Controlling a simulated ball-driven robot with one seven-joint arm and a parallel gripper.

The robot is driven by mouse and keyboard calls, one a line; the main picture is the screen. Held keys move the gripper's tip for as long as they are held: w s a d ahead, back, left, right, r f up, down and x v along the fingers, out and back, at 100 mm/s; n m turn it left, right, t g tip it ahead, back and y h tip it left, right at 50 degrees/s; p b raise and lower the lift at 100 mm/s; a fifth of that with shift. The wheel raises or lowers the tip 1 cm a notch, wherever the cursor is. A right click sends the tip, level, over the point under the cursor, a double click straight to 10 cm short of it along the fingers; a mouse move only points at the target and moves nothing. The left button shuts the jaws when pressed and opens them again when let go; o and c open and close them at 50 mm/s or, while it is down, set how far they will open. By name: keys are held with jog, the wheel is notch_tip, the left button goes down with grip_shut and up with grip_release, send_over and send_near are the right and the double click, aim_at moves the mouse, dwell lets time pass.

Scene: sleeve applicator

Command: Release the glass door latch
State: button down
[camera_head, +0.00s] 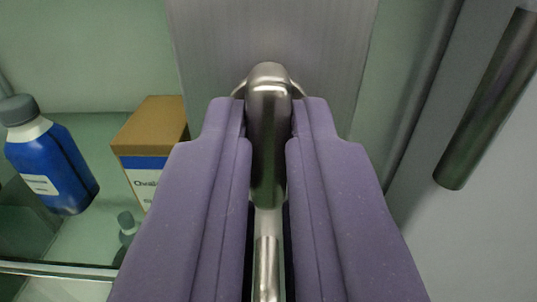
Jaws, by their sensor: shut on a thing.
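The latch (268,88) is a rounded, shiny metal lever in the upper middle of the view, in front of a brushed grey metal plate (330,35). My gripper (268,135) has two purple fingers, one on each side of the lever, and is shut on it. The lever's upper end shows above the fingertips. Part of its lower length and its mount are hidden by the fingers. The glass door (90,75) is a greenish pane beside the plate. I cannot tell from this view whether the latch is turned.
Behind the glass at left are a blue bottle (52,165) with a grey cap, a brown, white and blue box (150,145), and a small bottle (127,225) on a shelf. At right, a dark bar handle (490,100) stands out from a grey panel (475,235).

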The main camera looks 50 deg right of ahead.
dwell(0.4)
jog(key=c, duration=1.2)
grip_release()
jog(key=shift+o, duration=0.2)
jog(key=p+v, duration=0.1)
jog(key=v, duration=0.6)
jog(key=shift+s+a, duration=0.25)
jog(key=shift+s, duration=0.05)
